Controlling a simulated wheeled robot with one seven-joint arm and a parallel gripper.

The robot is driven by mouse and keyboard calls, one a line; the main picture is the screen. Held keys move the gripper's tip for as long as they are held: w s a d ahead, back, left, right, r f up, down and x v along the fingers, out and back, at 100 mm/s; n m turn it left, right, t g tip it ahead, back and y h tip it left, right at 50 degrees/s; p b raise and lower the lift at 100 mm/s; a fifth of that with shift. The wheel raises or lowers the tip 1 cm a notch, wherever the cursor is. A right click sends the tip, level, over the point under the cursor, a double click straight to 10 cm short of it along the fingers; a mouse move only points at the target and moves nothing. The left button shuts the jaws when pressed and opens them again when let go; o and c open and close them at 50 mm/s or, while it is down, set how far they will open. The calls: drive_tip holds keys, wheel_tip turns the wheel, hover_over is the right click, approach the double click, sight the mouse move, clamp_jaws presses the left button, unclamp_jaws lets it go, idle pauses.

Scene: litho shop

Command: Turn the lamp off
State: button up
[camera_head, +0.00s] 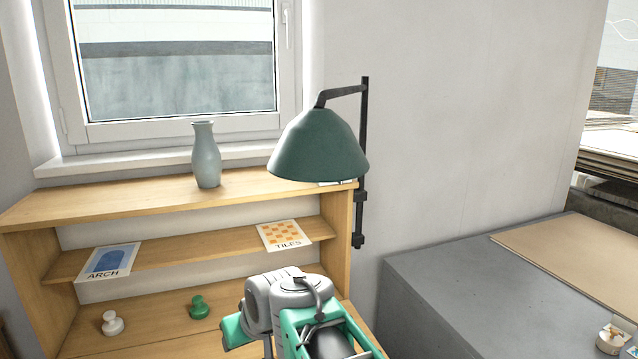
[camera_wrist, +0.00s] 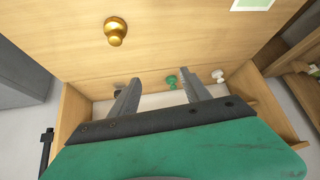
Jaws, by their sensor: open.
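My gripper (camera_wrist: 159,80) is open and empty above the shelf in the wrist view. In the head view my arm is low in the middle, below the lamp, and the fingertips are hidden.
The wooden shelf (camera_head: 110,205) holds a grey-blue vase (camera_head: 206,158), ARCH card (camera_head: 108,262), TILES card (camera_head: 284,236), white stamp (camera_head: 112,323) and green stamp (camera_head: 199,307). A brass knob-shaped piece (camera_wrist: 115,32) shows in the wrist view. A grey bench (camera_head: 450,290) stands right.

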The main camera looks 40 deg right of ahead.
drive_tip(key=w+d+r+m+t+h+b, duration=0.1)
drive_tip(key=w+d+r+t, duration=0.2)
drive_tip(key=w+d+r, duration=0.35)
drive_tip(key=d+r+t+h+b, duration=0.1)
drive_tip(key=d+r+t, duration=0.1)
drive_tip(key=d+r, duration=0.5)
drive_tip(key=d+r+m+t+h+b, duration=0.1)
drive_tip(key=d+r+t+h, duration=0.15)
drive_tip(key=d, duration=0.85)
drive_tip(key=d+r+t+h+b, duration=0.1)
drive_tip(key=d+r+t, duration=0.2)
drive_tip(key=d+r, duration=0.45)
drive_tip(key=w+d+f+p, duration=0.1)
drive_tip(key=w+d+p, duration=0.1)
drive_tip(key=w, duration=0.5)
drive_tip(key=shift+w+d+f, duration=0.15)
drive_tip(key=shift+d+f, duration=0.2)
drive_tip(key=shift+d, duration=0.5)
drive_tip(key=shift+g+y, duration=0.25)
clamp_jaws()
